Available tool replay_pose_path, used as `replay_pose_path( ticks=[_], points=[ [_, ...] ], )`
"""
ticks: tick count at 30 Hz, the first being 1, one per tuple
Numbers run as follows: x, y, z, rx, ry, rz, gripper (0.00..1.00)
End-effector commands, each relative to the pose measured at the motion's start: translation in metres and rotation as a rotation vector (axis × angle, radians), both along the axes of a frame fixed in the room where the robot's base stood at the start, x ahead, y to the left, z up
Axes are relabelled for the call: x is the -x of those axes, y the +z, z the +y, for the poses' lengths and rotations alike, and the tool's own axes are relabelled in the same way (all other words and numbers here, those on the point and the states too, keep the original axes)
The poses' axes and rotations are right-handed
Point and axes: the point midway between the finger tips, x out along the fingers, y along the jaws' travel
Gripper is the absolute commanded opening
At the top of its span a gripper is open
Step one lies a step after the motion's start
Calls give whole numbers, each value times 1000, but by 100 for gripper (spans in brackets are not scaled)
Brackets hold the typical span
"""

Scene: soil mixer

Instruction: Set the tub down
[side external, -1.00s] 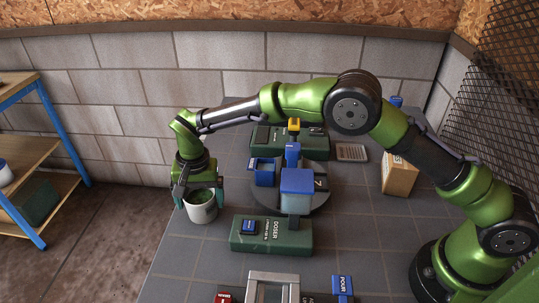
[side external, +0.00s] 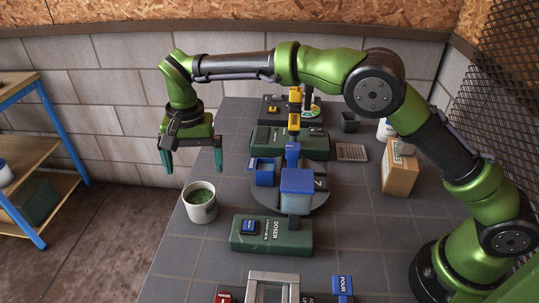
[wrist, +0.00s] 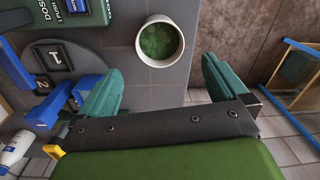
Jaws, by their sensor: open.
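The tub (side external: 199,203) is a white round pot filled with green material. It stands upright on the grey tiled table (side external: 190,258), near the table's left edge in the side view. In the wrist view the tub (wrist: 160,42) shows from above, beyond the fingertips and apart from them. My gripper (side external: 192,168) is open and empty, above and a little behind the tub. Its two teal fingers are spread wide in the wrist view (wrist: 160,80).
The green doser (side external: 270,234) stands right of the tub. A turntable with blue containers (side external: 297,185) is behind it. A cardboard box (side external: 399,172) stands farther right. The table edge drops to the floor just left of the tub.

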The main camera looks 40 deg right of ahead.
Motion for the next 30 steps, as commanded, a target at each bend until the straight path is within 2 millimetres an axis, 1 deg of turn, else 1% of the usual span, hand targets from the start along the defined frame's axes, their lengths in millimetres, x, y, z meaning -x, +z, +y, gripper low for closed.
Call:
replay_pose_path(
  ticks=[2,5,8,9,11,12,14,15,17,18,20,21,23,24,26,27,30],
  points=[
    [0,7,-1,-1,0,-2,100],
    [1,21,-9,-11,5,-12,100],
    [6,47,-32,-36,20,-43,100],
    [10,60,-44,-51,30,-61,100],
    [20,81,-65,-72,47,-93,100],
    [28,93,-80,-85,59,-117,100],
    [42,110,-102,-103,78,-155,100],
    [53,120,-115,-115,91,-182,100],
    [71,132,-135,-128,107,-224,100],
    [84,139,-147,-133,119,-252,100],
    [105,146,-165,-140,133,-296,100],
    [119,149,-176,-142,143,-327,100],
    [141,151,-191,-142,157,-373,100],
    [156,150,-200,-139,166,-404,100],
    [178,148,-212,-133,177,-450,100],
    [192,144,-219,-126,185,-479,100],
    [221,132,-232,-105,200,-545,100]
  ],
)
